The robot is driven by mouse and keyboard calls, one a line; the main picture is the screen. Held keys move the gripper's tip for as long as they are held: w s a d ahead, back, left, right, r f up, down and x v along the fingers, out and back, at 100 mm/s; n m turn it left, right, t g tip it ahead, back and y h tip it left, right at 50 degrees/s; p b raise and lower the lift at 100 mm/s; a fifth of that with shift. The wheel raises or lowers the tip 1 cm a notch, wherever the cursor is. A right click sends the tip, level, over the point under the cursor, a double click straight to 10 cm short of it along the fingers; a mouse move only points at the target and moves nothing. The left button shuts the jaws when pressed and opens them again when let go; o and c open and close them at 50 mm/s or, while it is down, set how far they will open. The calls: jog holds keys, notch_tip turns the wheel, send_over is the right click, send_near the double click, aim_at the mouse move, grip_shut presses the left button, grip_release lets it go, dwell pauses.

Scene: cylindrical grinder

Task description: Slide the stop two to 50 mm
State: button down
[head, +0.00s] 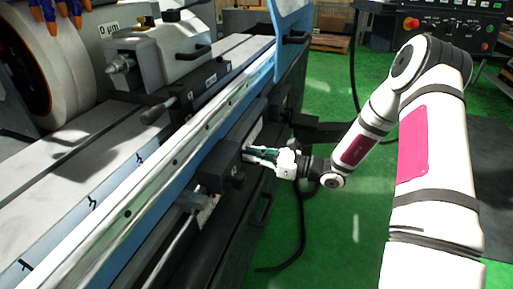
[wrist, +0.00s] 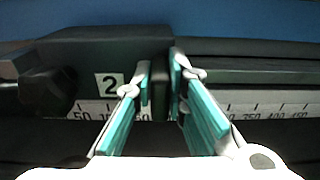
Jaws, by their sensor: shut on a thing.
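Stop two is a dark block (wrist: 105,50) with a white plate marked "2" in the wrist view. It sits on a rail along the machine's front, and in the head view it is a dark block (head: 222,165) left of my gripper. My gripper (head: 250,154) reaches it from the right. In the wrist view its two teal-padded fingers (wrist: 161,85) are shut on an upright dark grip of the stop. A white scale (wrist: 268,108) runs below the rail, with 350, 400 and 450 readable to the right. Figures near the stop are partly hidden by the fingers.
A dark round knob (wrist: 48,92) stands left of the "2" plate. A grey rod and bracket (head: 190,200) lie nearer along the machine front. The grinding wheel (head: 62,65) and table are at left. The green floor (head: 335,215) is mostly clear, with a black cable.

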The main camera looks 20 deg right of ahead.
jog(key=shift+s+a+f, duration=0.15)
jog(key=shift+s+a, duration=0.1)
jog(key=shift+s, duration=0.05)
jog(key=c, duration=1.6)
grip_release()
jog(key=shift+d, duration=0.15)
jog(key=shift+d, duration=0.25)
jog(key=v, duration=1.1)
jog(key=shift+s, duration=0.2)
jog(key=shift+d, duration=0.1)
